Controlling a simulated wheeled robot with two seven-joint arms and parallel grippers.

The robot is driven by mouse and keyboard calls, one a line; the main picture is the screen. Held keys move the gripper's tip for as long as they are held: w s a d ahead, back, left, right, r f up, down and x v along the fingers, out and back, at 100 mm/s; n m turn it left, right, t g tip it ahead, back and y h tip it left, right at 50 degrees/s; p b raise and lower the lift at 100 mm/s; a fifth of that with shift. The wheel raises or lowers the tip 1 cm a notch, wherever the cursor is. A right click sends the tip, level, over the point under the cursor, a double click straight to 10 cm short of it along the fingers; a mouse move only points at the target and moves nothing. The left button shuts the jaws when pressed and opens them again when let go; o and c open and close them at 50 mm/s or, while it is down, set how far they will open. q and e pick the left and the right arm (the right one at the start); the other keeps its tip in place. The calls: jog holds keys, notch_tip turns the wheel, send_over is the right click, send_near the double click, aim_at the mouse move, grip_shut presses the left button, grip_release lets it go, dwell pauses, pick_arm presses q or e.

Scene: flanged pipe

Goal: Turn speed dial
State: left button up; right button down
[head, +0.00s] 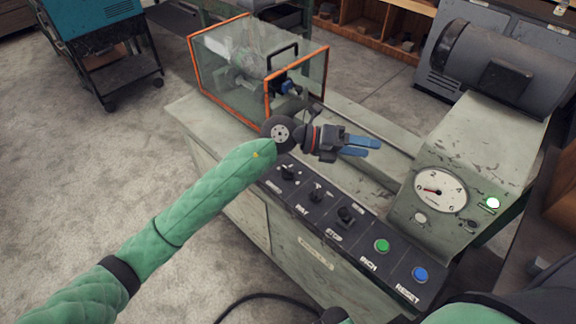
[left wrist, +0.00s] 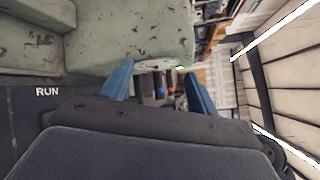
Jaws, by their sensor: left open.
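The grey-green machine carries a dark control panel (head: 330,228) with several controls in a row. Three black knobs sit on its left part: a left knob (head: 288,173), a middle knob (head: 316,195) and a right knob (head: 346,214). I cannot read which one is the speed dial. My left gripper (head: 367,148) is open and empty, above and behind the knobs, with its blue fingers pointing right. In the left wrist view the blue fingers (left wrist: 160,88) stand apart with nothing gripped; a RUN label shows on the panel (left wrist: 22,120), but no knob. My right gripper is not in view.
A green button (head: 382,246) and a blue button (head: 420,274) sit right of the knobs. A round white gauge (head: 440,190) stands on the raised housing at right. An orange-framed clear guard (head: 228,65) rises behind my left arm. Open floor lies at left.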

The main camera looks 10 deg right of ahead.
pick_arm(q)
notch_tip(320, 180, down, 7)
jog(key=w+a+m+y, duration=0.2)
jog(key=y, duration=0.4)
jog(key=t+y, duration=0.5)
jog(key=y, duration=0.4)
send_over(288, 169)
jog(key=f, duration=0.5)
jog(key=shift+s+d, duration=0.2)
jog(key=shift+d, duration=0.1)
jog(key=shift+w+a+y, duration=0.2)
jog(key=shift+a+y, duration=0.05)
jog(key=shift+y, duration=0.05)
jog(key=shift+w+a+f, duration=0.1)
jog(key=shift+f, duration=0.3)
notch_tip(288, 169, down, 5)
jog(key=p, duration=0.2)
jog(key=shift+p, duration=0.4)
jog(key=shift+f, duration=1)
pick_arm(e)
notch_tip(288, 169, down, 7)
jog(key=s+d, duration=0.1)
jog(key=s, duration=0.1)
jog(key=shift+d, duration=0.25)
